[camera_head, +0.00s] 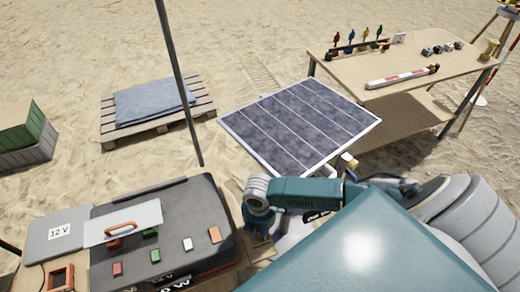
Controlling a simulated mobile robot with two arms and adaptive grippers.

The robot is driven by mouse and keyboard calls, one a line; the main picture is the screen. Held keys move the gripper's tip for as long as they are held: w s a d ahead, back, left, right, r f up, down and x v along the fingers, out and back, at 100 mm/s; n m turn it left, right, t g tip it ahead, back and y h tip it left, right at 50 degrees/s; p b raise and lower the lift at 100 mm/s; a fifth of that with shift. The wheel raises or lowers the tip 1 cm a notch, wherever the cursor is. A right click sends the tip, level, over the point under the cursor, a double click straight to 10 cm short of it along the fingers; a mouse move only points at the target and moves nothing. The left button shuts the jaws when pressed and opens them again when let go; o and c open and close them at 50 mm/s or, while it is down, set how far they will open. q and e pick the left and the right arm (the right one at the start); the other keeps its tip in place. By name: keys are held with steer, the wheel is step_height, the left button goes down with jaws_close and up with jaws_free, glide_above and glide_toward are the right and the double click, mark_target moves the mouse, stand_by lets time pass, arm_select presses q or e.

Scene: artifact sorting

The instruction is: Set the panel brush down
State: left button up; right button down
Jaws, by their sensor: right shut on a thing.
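My right arm comes in from the right, and its wrist bends down beside the dark case. My right gripper (260,235) is small and dark below the wrist, partly covered by my own body. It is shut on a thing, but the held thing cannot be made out. I cannot clearly identify the panel brush. The solar panel (300,122) lies tilted above the arm, with a small yellowish piece (349,160) at its lower right edge. My left gripper is not in view.
The dark case (195,215) at lower left carries a pale plate (122,223) and several small coloured blocks. A wooden table (350,71) with tools stands upper right. A pallet (113,129) with grey cloth and a green crate (25,135) stand left.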

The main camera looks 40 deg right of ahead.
mark_target(260, 241)
step_height(260, 241, down, 3)
steer(key=shift+a+r, duration=0.1)
steer(key=shift+r, duration=0.1)
step_height(260, 241, down, 4)
steer(key=shift+f, duration=0.15)
steer(key=shift+f, duration=0.15)
steer(key=c, duration=1.6)
jaws_free()
